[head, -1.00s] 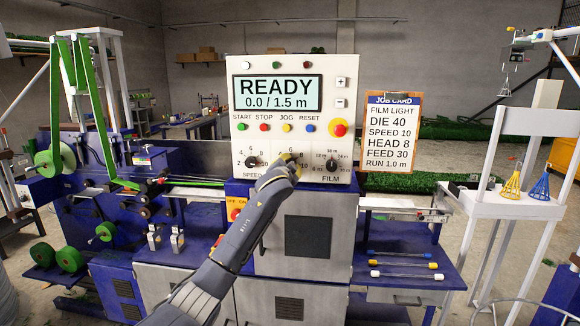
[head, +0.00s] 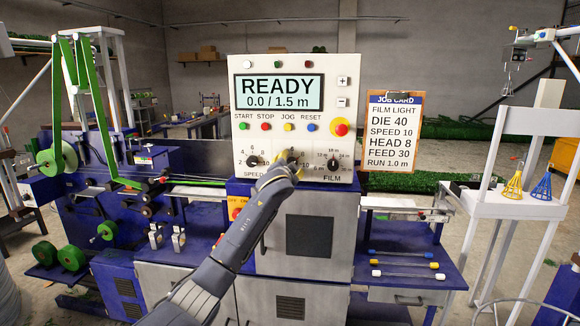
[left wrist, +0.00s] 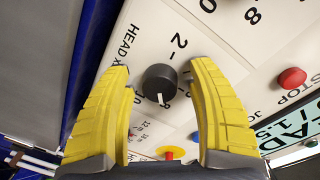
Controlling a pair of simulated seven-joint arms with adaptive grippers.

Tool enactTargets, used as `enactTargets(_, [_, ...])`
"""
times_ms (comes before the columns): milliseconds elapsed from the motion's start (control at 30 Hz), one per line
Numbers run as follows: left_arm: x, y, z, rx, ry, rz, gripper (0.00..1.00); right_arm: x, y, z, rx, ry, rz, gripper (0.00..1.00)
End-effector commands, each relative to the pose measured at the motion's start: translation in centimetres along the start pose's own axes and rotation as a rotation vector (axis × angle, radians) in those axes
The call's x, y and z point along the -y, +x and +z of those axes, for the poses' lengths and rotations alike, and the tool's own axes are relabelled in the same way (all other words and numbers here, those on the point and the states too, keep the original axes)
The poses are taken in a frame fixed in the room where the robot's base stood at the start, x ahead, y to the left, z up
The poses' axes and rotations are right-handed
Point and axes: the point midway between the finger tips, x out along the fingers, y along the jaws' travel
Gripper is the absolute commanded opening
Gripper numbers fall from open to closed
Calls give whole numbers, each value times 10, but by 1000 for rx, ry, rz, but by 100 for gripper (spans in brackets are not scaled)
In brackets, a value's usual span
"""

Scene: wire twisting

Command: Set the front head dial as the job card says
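The job card (head: 393,135) hangs right of the control panel (head: 300,72); it reads FILM LIGHT, DIE 40, SPEED 10, HEAD 8, FEED 30, RUN 1.0 m. The black head dial (left wrist: 159,82) shows in the left wrist view beside its HEAD label. My left gripper (left wrist: 161,68) is open, with yellow fingers on either side of the dial and visible gaps. In the head view the left gripper (head: 288,162) covers this dial. My right gripper is not in view.
The SPEED dial (head: 251,162) and FILM dial (head: 333,164) flank the gripper closely. Above are START, STOP, JOG and RESET buttons, a red stop button (head: 340,127) and a display (head: 279,92) reading READY 0.0 / 1.5 m. Rods (head: 403,264) lie on the lower right shelf.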

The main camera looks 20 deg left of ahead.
Motion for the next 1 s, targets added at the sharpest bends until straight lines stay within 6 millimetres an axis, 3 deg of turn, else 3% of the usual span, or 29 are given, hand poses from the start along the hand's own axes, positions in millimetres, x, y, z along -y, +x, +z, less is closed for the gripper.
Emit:
enactTargets(267, [0, -1, -2, -4, -1, -1, 59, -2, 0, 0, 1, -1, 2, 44])
enactTargets(467, [0, -13, -3, -6, -3, -1, 59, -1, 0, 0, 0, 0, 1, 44])
enactTargets(1000, [1, -91, -1, -4, -2, -2, 59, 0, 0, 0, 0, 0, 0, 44])
